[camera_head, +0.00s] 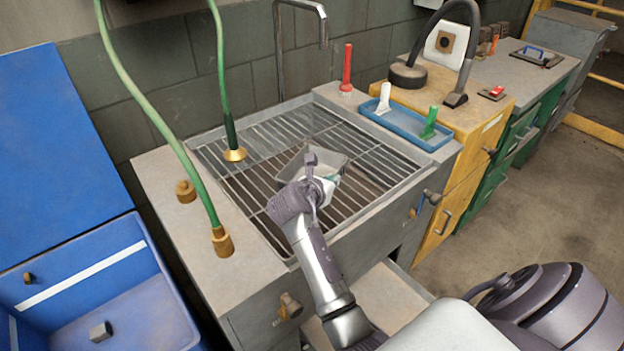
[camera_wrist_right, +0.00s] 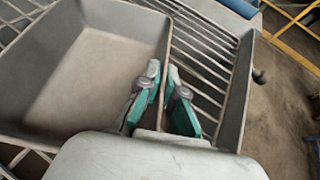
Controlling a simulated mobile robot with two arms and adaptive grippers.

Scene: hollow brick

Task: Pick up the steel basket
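The steel basket (camera_head: 340,164) is a grey, open, empty tray on the wire rack of the sink, partly hidden by my right gripper in the head view. In the right wrist view, its inside floor and walls (camera_wrist_right: 90,70) fill the left side. My right gripper (camera_head: 311,178) is at the basket's near side. In the right wrist view, its two teal-padded fingers (camera_wrist_right: 163,90) stand on either side of one basket wall, close together with the wall between them. Whether the basket is clear of the rack cannot be told. My left gripper is not in view.
The wire rack (camera_head: 260,165) lies around the basket. A green hose (camera_head: 228,120) with a brass end hangs at the left, near a tall faucet (camera_head: 318,25). A blue bin (camera_head: 140,300) is at left.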

